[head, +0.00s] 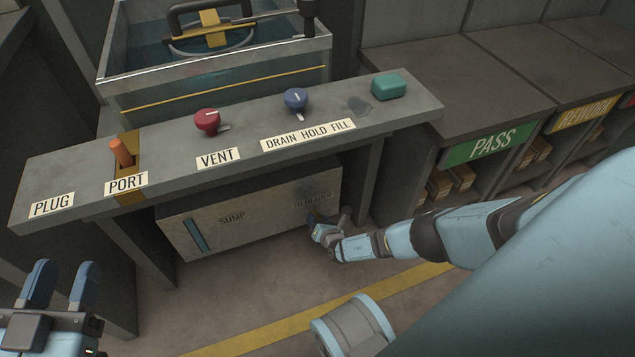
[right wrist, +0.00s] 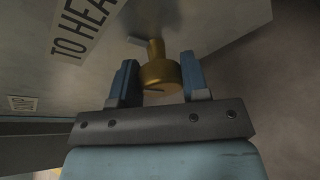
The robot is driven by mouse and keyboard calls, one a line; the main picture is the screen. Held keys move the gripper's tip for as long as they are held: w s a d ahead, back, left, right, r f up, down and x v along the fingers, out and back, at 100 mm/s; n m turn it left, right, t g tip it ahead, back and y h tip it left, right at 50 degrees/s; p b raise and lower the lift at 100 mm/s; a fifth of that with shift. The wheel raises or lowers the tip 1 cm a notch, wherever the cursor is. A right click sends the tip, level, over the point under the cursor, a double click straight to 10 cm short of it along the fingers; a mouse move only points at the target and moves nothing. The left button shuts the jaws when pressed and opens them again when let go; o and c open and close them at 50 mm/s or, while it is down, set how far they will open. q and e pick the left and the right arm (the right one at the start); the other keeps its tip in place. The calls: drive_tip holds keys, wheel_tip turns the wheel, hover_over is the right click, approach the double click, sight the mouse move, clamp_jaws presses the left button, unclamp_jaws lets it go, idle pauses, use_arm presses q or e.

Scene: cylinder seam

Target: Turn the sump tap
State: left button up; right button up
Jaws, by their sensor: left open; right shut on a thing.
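The sump box (head: 250,215), a grey box marked SUMP with a blue gauge strip, sits under the bench. The brass sump tap (right wrist: 160,74) sticks out of its face in the right wrist view, below a label (right wrist: 84,25) of which TO HEA is readable. My right gripper (right wrist: 159,63) has one blue finger on each side of the tap's round brass body and is shut on it. In the head view my right gripper (head: 328,231) is at the box's lower right corner and hides most of the tap. My left gripper (head: 62,284) is open and empty at the lower left.
The bench top (head: 255,118) carries an orange lever (head: 121,152) at PORT, a red knob (head: 207,121) at VENT, a blue knob (head: 296,100) and a green button (head: 388,86). A tank (head: 215,85) stands behind. The bench leg (head: 365,185) is close to my right gripper.

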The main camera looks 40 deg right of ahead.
use_arm(q)
drive_tip(key=shift+a+f, duration=0.1)
use_arm(e)
drive_tip(key=n+h, duration=0.1)
drive_tip(key=n, duration=0.2)
drive_tip(key=shift+h, duration=0.4)
drive_tip(key=shift+n+g, duration=0.3)
drive_tip(key=o, duration=0.9)
drive_tip(key=shift+s+r, duration=0.1)
drive_tip(key=shift+s, duration=0.05)
use_arm(q)
drive_tip(key=shift+s+d+r+n+g+y+p, duration=0.15)
drive_tip(key=shift+s+d+n+g+p, duration=0.35)
drive_tip(key=shift+p, duration=0.75)
drive_tip(key=shift+s+d+r+n+g+y+p, duration=0.15)
drive_tip(key=shift+s+n+p, duration=0.4)
drive_tip(key=shift+n+p, duration=0.55)
drive_tip(key=shift+s+d+r+n+g+p, duration=0.3)
drive_tip(key=shift+s+n+p, duration=0.2)
drive_tip(key=shift+p, duration=0.95)
use_arm(e)
drive_tip(key=shift+v, duration=6.75)
